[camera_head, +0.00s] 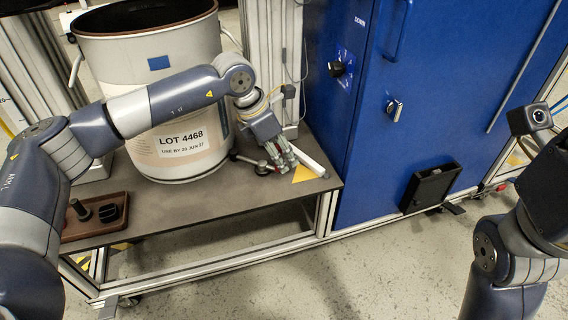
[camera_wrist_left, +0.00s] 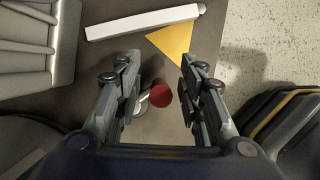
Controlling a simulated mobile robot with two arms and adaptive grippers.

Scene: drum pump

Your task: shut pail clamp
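The large pale pail (camera_head: 185,110) stands upright on the dark bench top (camera_head: 215,195). Beside its lower right side is a small dark clamp-like fitting (camera_head: 250,160); its details are too small to tell. My left gripper (camera_head: 284,160) points down over the bench to the right of the pail. In the left wrist view the left gripper (camera_wrist_left: 162,105) is open. A red knob (camera_wrist_left: 160,95) on a short metal lever (camera_wrist_left: 143,102) shows between and beyond its fingers; I cannot tell whether they touch. My right arm shows at the right edge, but its gripper fingers do not.
A white bar (camera_head: 308,158) and a yellow triangle (camera_head: 304,173) lie by the bench's right end; a blue cabinet (camera_head: 400,170) stands beyond. A brown tray (camera_head: 90,228) with dark parts is at the bench's left. Open floor (camera_head: 400,270) lies in front.

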